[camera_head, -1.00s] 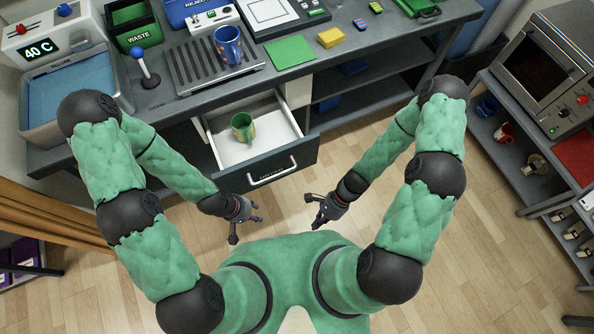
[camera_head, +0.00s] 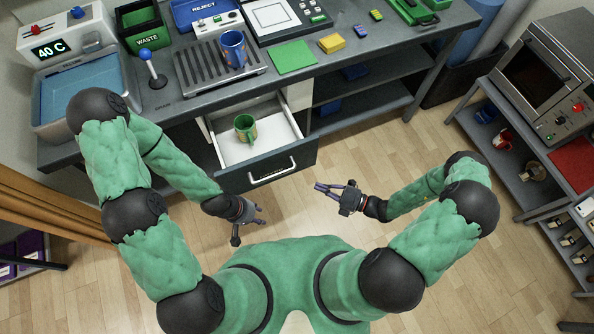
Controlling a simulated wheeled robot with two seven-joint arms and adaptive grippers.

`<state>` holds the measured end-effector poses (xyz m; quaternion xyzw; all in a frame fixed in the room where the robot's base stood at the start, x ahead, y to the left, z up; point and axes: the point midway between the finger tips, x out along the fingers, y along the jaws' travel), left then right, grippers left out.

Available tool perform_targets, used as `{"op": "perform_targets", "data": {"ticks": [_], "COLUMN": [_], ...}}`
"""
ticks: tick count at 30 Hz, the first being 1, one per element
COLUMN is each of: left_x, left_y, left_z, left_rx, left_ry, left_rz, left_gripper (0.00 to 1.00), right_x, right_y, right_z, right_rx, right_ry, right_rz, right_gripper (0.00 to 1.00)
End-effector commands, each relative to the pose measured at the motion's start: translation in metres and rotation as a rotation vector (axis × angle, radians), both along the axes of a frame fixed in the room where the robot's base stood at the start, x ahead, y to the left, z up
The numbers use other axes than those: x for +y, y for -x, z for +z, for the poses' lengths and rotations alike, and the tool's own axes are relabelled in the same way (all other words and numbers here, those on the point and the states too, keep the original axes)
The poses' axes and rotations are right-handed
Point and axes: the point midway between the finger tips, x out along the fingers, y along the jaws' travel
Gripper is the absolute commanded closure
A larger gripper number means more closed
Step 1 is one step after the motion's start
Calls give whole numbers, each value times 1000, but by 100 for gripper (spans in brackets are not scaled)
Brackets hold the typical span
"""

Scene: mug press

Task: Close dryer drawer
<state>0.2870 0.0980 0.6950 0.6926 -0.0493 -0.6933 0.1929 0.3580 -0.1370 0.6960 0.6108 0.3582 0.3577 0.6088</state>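The dryer drawer (camera_head: 284,137) stands pulled out from under the counter, with a white inside and a dark front bearing a pale handle (camera_head: 272,171). A green mug (camera_head: 245,128) stands upright in it. My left gripper (camera_head: 262,216) is in front of the drawer's left part, apart from it, with its fingers spread and nothing between them. My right gripper (camera_head: 320,189) is to the right of the drawer handle, pointing left, apart from the drawer. Its fingers look a little spread and hold nothing I can see.
A blue mug (camera_head: 233,50) stands on the grey rack (camera_head: 192,72) on the counter above. Open shelves (camera_head: 375,95) lie right of the drawer. A side shelf unit (camera_head: 520,165) with an oven (camera_head: 545,75) stands at the right. The floor before the drawer is clear.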

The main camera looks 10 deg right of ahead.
Motion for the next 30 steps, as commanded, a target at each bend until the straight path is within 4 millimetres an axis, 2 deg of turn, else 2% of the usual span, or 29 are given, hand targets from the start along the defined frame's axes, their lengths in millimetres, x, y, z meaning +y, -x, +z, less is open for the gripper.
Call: {"op": "perform_targets", "data": {"ticks": [3, 12, 15, 21, 30], "left_x": [0, 0, 0, 0, 0], "left_y": [0, 0, 0, 0, 0], "left_z": [-3, -8, -12, -16, -16], "left_rx": [0, 0, 0, 0, 0], "left_ry": [0, 0, 0, 0, 0], "left_rz": [0, 0, 0, 0, 0], "left_gripper": [60, 60, 60, 60, 60], "right_x": [22, 68, 72, 77, 78], "right_y": [-10, -35, -51, -69, -75], "right_z": [0, 0, -1, -1, 0], "right_rx": [-1, -2, -6, -4, -1], "right_ry": [-2, 1, 4, 2, 2], "right_rz": [8, 8, 6, 5, 3], "right_gripper": [100, 100, 100, 100, 100]}}
